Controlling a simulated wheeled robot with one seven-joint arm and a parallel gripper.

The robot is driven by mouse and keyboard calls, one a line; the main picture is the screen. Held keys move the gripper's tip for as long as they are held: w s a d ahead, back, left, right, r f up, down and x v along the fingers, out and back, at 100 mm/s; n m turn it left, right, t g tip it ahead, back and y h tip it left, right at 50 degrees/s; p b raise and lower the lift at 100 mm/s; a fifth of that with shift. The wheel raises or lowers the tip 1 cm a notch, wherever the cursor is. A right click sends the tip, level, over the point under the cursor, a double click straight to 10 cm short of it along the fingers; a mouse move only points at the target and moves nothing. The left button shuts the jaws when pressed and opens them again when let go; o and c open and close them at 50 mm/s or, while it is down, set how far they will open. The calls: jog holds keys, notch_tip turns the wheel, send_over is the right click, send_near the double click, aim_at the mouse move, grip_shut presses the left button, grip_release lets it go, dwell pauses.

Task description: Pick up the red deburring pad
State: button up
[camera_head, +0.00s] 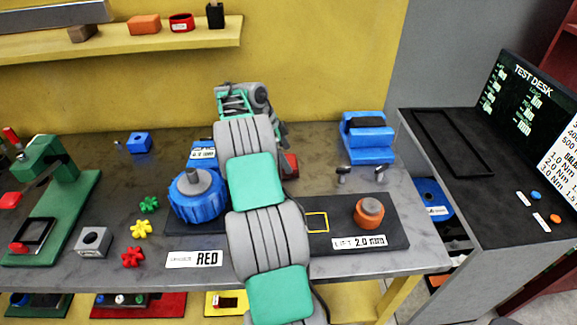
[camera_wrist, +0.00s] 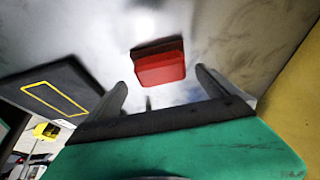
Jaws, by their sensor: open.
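The red deburring pad (camera_wrist: 160,69) is a small red block with a dark upper edge, lying on the grey bench top in the wrist view. In the head view the block (camera_head: 291,165) shows partly, just right of my arm, which hides the rest. My gripper (camera_wrist: 160,78) is open in the wrist view, with one dark finger on each side of the pad. The pad appears between and just beyond the fingertips, not gripped. I cannot tell how high the fingertips are above the bench. In the head view my fingertips are hidden behind my arm.
A dark plate with a yellow outline (camera_head: 317,222) and an orange-brown knob (camera_head: 369,212) lies right of my arm. A blue round part (camera_head: 197,197) stands left of it. A blue vise-like block (camera_head: 367,137) stands at the back right. Bare bench surrounds the pad.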

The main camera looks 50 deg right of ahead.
aim_at(289, 160)
jog(key=x, duration=0.3)
jog(key=shift+d+f, duration=0.15)
jog(key=shift+f, duration=0.05)
jog(key=c, duration=1.3)
jog(key=shift+r, duration=0.7)
jog(key=s+a+r+b, duration=0.4)
jog(key=s+a+r, duration=0.5)
jog(key=s+r, duration=0.1)
jog(key=shift+s+r+b, duration=0.4)
jog(key=shift+r, duration=0.4)
